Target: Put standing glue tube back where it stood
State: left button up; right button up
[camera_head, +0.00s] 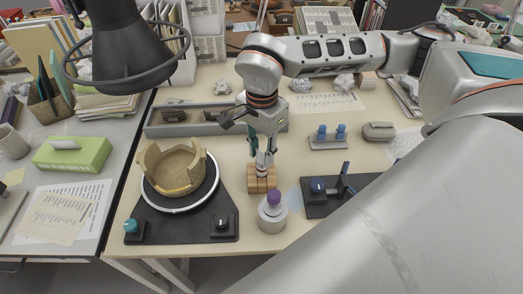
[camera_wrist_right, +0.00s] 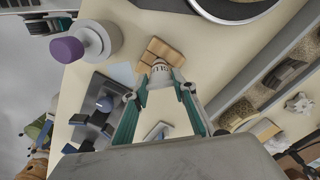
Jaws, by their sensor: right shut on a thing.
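The glue tube (camera_wrist_right: 160,75) is white with dark lettering. In the right wrist view it lies between the two teal fingers of my right gripper (camera_wrist_right: 158,88), which is shut on it. In the head view my right gripper (camera_head: 263,158) points down, with the pale tube (camera_head: 262,170) below it. A small wooden block (camera_head: 262,186) is directly under the tube; it also shows past the tube's far end in the wrist view (camera_wrist_right: 163,48). The tube's lower end overlaps the block in both views; I cannot tell whether it touches. My left gripper is not in view.
A white jar with a purple top (camera_head: 272,212) stands just in front of the block. Left is a turntable (camera_head: 181,209) bearing a partly rebuilt pot (camera_head: 172,168). Right is a dark clamp stand (camera_head: 318,200). A grey divided tray (camera_head: 190,128) lies behind.

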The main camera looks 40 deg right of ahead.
jog(key=o, duration=0.9)
notch_tip(320, 180, up, 12)
dwell(0.3)
dwell(0.4)
